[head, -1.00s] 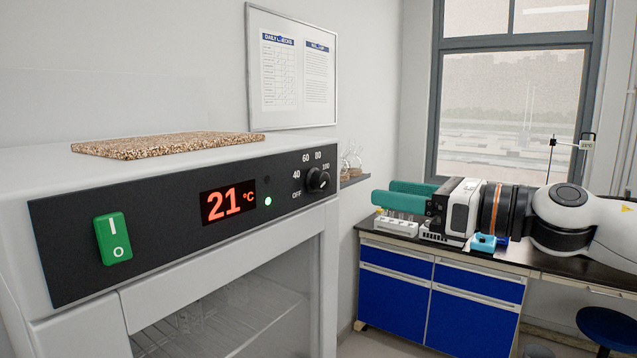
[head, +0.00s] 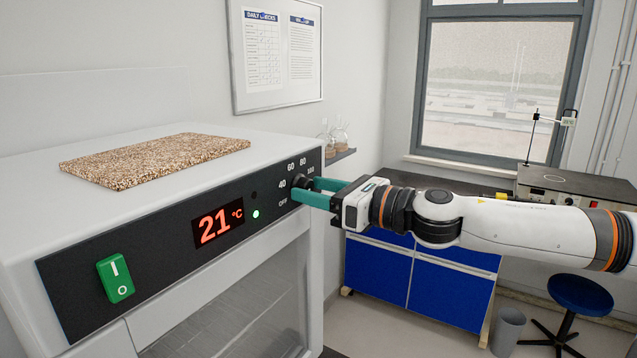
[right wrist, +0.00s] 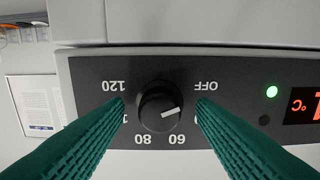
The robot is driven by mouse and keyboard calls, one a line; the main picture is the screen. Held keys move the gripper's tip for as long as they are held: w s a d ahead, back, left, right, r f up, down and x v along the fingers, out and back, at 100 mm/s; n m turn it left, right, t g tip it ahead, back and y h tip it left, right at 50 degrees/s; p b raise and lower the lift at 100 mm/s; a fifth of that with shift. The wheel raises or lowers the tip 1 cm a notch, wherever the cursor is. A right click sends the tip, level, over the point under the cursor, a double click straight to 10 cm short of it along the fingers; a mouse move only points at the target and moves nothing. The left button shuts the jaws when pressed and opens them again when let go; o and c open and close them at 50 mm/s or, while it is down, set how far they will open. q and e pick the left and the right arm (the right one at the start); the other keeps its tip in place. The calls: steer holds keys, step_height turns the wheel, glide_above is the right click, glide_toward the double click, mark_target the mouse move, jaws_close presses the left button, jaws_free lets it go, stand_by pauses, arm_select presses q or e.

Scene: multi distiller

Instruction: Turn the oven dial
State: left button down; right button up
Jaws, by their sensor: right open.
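The oven dial (head: 299,182) is a round black knob on the dark front panel (head: 160,237), at its right end. In the right wrist view the dial (right wrist: 160,106) shows face-on, upside down. Its white mark points right in that picture, toward a number hidden behind a finger. My right gripper (head: 304,188) is open at the panel, with its teal fingers on either side of the dial. In the wrist view a gap shows between the dial and each finger (right wrist: 160,104). My left gripper is not in view.
A green power switch (head: 115,278) and a red display reading 21 °C (head: 217,225) are on the same panel. A cork-like board (head: 155,160) lies on the oven top. A blue-fronted bench (head: 450,295) stands behind my right arm.

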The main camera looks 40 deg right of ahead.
steer(key=shift+c, duration=0.3)
steer(key=c, duration=0.9)
